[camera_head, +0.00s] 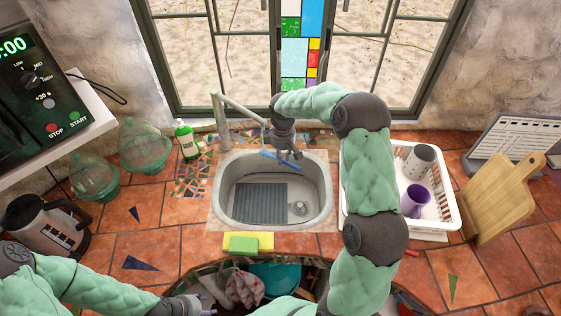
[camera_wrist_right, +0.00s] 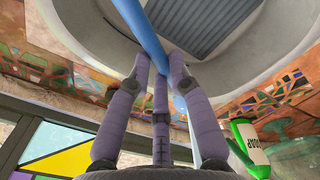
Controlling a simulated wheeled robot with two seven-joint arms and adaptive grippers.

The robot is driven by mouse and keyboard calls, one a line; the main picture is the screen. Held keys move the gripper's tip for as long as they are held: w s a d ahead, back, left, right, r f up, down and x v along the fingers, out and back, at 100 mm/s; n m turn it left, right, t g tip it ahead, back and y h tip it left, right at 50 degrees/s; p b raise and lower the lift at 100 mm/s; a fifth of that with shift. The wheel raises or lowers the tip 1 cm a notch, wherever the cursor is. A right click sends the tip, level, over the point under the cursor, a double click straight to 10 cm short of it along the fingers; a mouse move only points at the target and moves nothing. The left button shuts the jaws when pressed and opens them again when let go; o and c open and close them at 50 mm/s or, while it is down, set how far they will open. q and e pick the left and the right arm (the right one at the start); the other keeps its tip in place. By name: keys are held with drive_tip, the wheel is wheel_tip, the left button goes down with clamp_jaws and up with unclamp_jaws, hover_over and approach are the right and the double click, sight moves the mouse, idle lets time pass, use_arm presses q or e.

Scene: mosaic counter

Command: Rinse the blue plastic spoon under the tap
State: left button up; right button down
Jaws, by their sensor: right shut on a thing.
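The blue plastic spoon (camera_head: 270,158) is held over the back of the sink (camera_head: 226,208), slanting down to the right. My right gripper (camera_head: 288,153) is shut on it. In the right wrist view, the fingers (camera_wrist_right: 160,68) close around the blue handle (camera_wrist_right: 148,38), which runs out over the basin. The tap (camera_head: 223,122) stands behind the sink's back left corner, its spout reaching right toward my right wrist. The spout's end is close to the wrist, and I see no clear water stream. My left gripper (camera_head: 207,304) is low at the front edge, its jaws unclear.
A dish rack (camera_head: 447,222) with a purple cup (camera_head: 415,201) and a pale cup (camera_head: 419,162) stands right of the sink. A green soap bottle (camera_head: 187,142) is on the left. Sponges (camera_head: 265,240) lie on the front rim. A ribbed grey mat (camera_head: 259,203) lies in the basin.

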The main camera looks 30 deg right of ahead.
drive_tip(key=shift+a, duration=0.3)
drive_tip(key=shift+d, duration=0.15)
drive_tip(key=shift+s+d, duration=0.1)
drive_tip(key=shift+d, duration=0.35)
drive_tip(key=shift+a, duration=0.1)
idle(0.4)
drive_tip(key=shift+a, duration=0.5)
drive_tip(key=s, duration=0.2)
drive_tip(key=s+a, duration=0.1)
drive_tip(key=s, duration=0.1)
drive_tip(key=shift+s, duration=0.1)
idle(0.3)
idle(0.7)
